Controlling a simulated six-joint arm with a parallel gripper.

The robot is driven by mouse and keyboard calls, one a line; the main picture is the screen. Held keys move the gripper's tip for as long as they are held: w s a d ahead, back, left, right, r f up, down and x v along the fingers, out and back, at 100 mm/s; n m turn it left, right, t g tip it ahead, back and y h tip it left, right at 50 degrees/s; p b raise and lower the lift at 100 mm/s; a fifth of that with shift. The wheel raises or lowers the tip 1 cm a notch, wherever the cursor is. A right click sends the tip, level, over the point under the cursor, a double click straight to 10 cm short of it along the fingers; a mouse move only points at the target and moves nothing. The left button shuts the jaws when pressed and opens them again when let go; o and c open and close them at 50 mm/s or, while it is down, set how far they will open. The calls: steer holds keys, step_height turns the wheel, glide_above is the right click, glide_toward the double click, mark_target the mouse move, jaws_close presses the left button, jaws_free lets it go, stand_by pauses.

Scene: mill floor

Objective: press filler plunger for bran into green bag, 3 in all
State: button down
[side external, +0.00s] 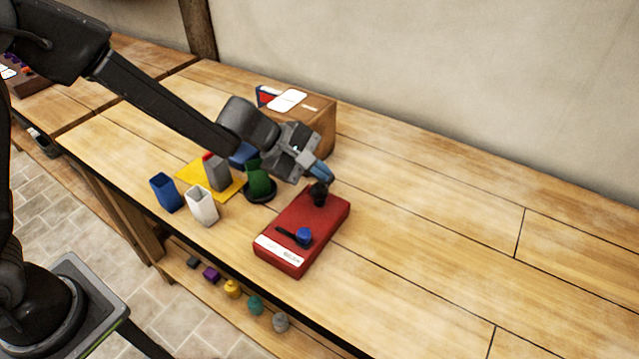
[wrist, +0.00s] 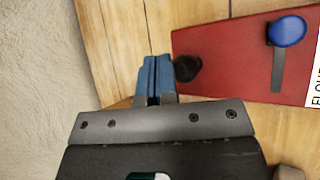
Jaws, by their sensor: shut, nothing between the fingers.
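A red filler box (side external: 287,225) lies on the bench, with a white label on its front. A black knob (side external: 319,190) stands at its far end and a blue knob (side external: 304,236) sits by a dark slot near the label. Which knob is for bran cannot be told. The green bag (side external: 261,180) stands upright on a dark round base left of the box. My gripper (side external: 324,177) is shut and empty, its blue fingertips just above or beside the black knob. In the wrist view the fingertips (wrist: 154,72) are left of the black knob (wrist: 187,68); contact is unclear.
A blue bag (side external: 165,193) and a white bag (side external: 202,206) stand at the front edge. A grey bag (side external: 217,172) stands on a yellow mat (side external: 193,172). A wooden box (side external: 322,126) stands behind my gripper. The bench at right is clear.

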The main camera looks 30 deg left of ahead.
mark_target(318, 188)
steer(key=shift+f, duration=0.1)
steer(key=shift+f, duration=0.3)
steer(key=shift+f, duration=1)
stand_by(1.1)
steer(key=shift+r, duration=1.4)
steer(key=shift+r, duration=2.55)
